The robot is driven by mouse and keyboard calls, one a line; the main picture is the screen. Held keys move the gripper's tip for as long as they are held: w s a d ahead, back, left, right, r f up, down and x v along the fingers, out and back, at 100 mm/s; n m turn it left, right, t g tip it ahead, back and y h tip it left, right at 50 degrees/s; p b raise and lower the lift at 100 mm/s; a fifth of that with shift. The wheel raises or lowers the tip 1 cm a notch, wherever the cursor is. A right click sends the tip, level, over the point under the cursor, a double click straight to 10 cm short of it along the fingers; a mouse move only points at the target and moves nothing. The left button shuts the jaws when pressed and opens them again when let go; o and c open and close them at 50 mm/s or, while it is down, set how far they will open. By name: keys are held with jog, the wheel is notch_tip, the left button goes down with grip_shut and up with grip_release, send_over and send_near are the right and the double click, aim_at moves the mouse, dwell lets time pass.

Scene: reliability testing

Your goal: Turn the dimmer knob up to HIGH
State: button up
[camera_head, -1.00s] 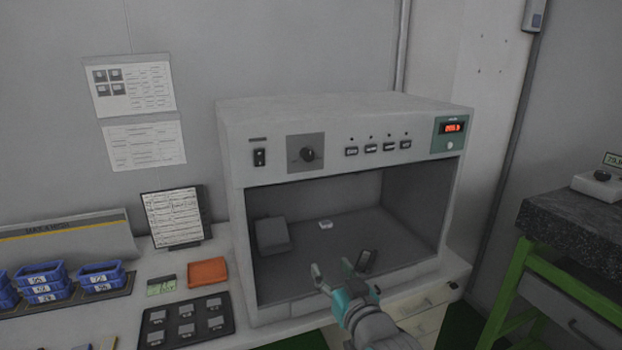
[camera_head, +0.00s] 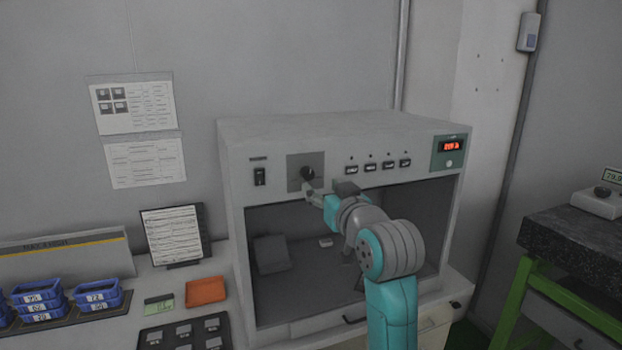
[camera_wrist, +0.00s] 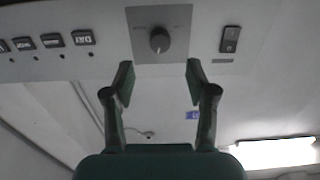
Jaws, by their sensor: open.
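The dimmer knob (camera_head: 307,173) is a round black knob on a grey square plate at the upper left of the light booth's front panel. In the wrist view the knob (camera_wrist: 159,40) shows at the top centre, with small unreadable print on its plate. My gripper (camera_head: 312,190) is just below and in front of the knob in the head view. In the wrist view my gripper (camera_wrist: 158,75) has its two fingers spread, one on each side of the knob's line, with nothing between them. The fingertips appear short of the knob, not touching it.
A black rocker switch (camera_head: 260,177) lies left of the knob plate, and a row of push buttons (camera_head: 378,166) right of it. A red digital display (camera_head: 451,146) is at the panel's right end. The booth's open chamber (camera_head: 290,225) lies below, holding a grey block (camera_head: 271,254).

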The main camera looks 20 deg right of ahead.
aim_at(309, 176)
jog(key=w, duration=0.7)
jog(key=shift+w+a, duration=0.15)
jog(key=shift+w, duration=0.2)
grip_shut()
